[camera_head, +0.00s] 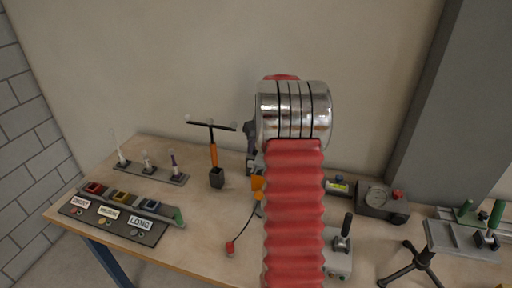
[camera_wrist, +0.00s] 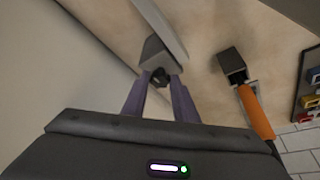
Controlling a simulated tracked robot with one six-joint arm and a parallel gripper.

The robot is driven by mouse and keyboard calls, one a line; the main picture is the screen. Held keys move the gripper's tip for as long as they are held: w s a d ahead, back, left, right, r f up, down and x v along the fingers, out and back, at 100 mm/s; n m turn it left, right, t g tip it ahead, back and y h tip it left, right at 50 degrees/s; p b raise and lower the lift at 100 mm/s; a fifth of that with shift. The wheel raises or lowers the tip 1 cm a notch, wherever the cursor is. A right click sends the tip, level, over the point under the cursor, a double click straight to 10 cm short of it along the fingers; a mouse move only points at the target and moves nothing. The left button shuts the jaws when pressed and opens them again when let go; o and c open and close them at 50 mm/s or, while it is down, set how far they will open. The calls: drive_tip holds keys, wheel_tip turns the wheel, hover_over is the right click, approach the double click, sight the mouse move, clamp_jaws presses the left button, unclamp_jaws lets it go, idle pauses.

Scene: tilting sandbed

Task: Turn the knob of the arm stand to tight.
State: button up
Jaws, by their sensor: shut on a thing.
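In the wrist view a grey clamp block (camera_wrist: 156,52) of the arm stand sits beside a pale straight bar (camera_wrist: 160,22). A small dark knob (camera_wrist: 161,77) sticks out of the block toward me. The two purple fingers of my gripper (camera_wrist: 160,84) reach to the knob, one on each side, and are shut on it. The knob's turn position cannot be read. In the head view my red arm hides most of the stand and gripper; only a dark grey-purple part shows beside the arm, above the bench.
A T-shaped tool with an orange grip (camera_head: 213,155) stands in a dark block (camera_head: 217,178) close by; it also shows in the wrist view (camera_wrist: 256,112). A cable runs to a red piece (camera_head: 230,248). A labelled tray (camera_head: 112,218) lies left; a gauge box (camera_head: 382,202) stands right.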

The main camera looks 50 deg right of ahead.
drive_tip(key=shift+m+h, duration=0.5)
drive_tip(key=shift+m, duration=0.5)
drive_tip(key=o, duration=1.1)
drive_tip(key=shift+c, duration=0.2)
drive_tip(key=shift+a+r, duration=0.1)
drive_tip(key=v, duration=1.3)
drive_tip(key=shift+r, duration=0.25)
drive_tip(key=shift+w+a+r, duration=0.1)
